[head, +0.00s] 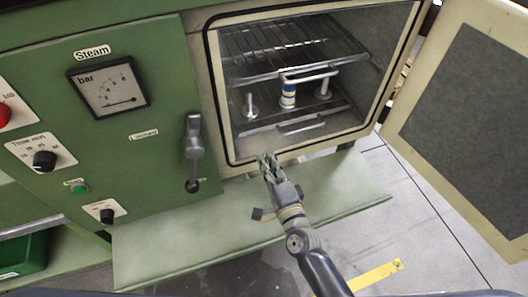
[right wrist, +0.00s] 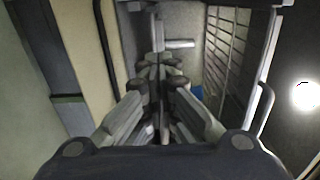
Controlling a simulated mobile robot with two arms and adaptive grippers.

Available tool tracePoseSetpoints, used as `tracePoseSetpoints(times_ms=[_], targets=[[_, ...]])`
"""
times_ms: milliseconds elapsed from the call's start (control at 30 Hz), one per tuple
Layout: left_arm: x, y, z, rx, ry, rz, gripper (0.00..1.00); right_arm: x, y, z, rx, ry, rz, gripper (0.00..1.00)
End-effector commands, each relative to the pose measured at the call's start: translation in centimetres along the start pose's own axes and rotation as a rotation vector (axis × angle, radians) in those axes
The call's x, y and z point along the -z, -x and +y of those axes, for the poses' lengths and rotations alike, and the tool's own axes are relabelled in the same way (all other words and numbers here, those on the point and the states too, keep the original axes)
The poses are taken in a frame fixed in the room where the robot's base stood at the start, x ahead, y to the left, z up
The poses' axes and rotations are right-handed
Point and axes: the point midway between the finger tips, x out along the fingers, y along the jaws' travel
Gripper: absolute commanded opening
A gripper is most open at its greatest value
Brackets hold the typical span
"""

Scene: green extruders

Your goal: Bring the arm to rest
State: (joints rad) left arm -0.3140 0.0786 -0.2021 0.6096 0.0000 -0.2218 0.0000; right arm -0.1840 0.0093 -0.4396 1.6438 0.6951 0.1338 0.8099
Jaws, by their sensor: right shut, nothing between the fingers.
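My right gripper (head: 267,162) is in front of the open chamber (head: 238,146) of the green machine, near the lower front edge of its opening. Its arm comes up from the bottom of the head view. In the right wrist view the gripper's fingers (right wrist: 160,72) are together with nothing between them, and they point toward the chamber. My left gripper is not in view.
The chamber door (head: 465,110) stands wide open at the right. A handle (head: 193,140) sticks out left of the opening. A green ledge (head: 190,240) lies below; floor is free at right.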

Motion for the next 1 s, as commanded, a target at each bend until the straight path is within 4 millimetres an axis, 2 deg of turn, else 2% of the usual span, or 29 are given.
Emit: tracePoseSetpoints(times_ms=[100,233,400,667,833,1000], targets=[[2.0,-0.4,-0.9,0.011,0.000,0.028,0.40,0.0,2.2,0.3,-0.003,0.000,0.000,0.00],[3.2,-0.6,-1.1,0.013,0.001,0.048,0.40,0.0,3.7,0.2,-0.002,0.000,0.000,0.00],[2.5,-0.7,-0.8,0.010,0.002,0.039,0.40,0.0,4.5,0.1,-0.001,0.000,-0.001,0.00],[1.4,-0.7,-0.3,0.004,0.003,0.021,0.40,-0.3,4.8,0.1,-0.020,0.035,-0.023,0.00],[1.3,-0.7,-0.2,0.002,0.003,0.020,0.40,-1.3,6.0,0.8,-0.124,0.239,-0.140,0.00],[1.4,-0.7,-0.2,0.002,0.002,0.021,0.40,-1.1,9.2,2.6,-0.299,0.544,-0.301,0.00]])
